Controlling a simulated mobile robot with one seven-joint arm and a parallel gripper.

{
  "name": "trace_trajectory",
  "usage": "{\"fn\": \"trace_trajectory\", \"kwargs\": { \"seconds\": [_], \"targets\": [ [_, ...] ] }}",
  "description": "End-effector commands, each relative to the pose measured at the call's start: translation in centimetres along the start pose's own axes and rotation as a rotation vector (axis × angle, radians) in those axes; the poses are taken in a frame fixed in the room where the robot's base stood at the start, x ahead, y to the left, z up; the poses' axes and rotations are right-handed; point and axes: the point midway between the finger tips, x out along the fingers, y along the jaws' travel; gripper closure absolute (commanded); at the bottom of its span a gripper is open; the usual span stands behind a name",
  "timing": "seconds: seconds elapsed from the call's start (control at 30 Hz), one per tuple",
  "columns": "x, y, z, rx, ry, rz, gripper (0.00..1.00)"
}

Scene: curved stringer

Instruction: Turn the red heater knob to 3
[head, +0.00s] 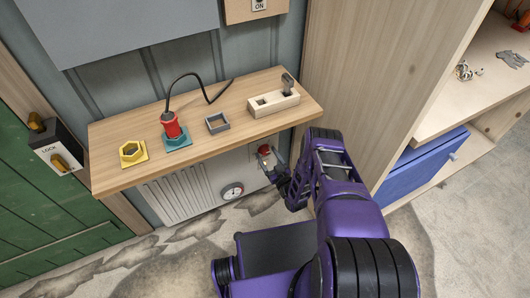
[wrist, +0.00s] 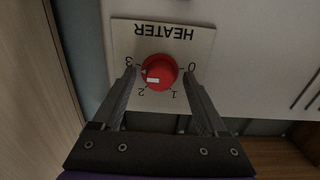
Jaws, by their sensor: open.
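The red heater knob (wrist: 160,72) sits on a pale plate (wrist: 188,48) lettered HEATER, which appears upside down in the wrist view, with 3 at left, 2 and 1 below and 0 at right. A white mark shows on the lower left of the knob's face, on the side of the 2. My gripper (wrist: 159,76) is open, with one finger on each side of the knob. I cannot tell whether the fingers touch it. In the head view the knob (head: 265,150) shows under the shelf, with my gripper (head: 271,162) at it, partly hiding it.
The wooden shelf (head: 215,135) overhangs the heater panel (head: 180,197) and its round gauge (head: 232,191). On the shelf are a red plug tool (head: 171,126), a yellow hex piece (head: 131,152) and a wooden block (head: 272,104).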

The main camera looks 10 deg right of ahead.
Motion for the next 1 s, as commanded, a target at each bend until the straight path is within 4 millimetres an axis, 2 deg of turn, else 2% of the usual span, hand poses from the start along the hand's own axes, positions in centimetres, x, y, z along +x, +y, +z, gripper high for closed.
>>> {"fn": "trace_trajectory", "kwargs": {
  "seconds": [0.23,0.63,0.83,1.0],
  "targets": [
    [-0.01,0.02,-0.01,0.0,0.0,0.0,0.26],
    [0.0,0.02,-0.02,0.0,0.001,0.0,0.98],
    [0.0,0.03,-0.01,0.031,0.001,0.001,1.0],
    [-0.02,0.06,-0.01,0.177,0.001,0.002,1.0]
  ]
}}
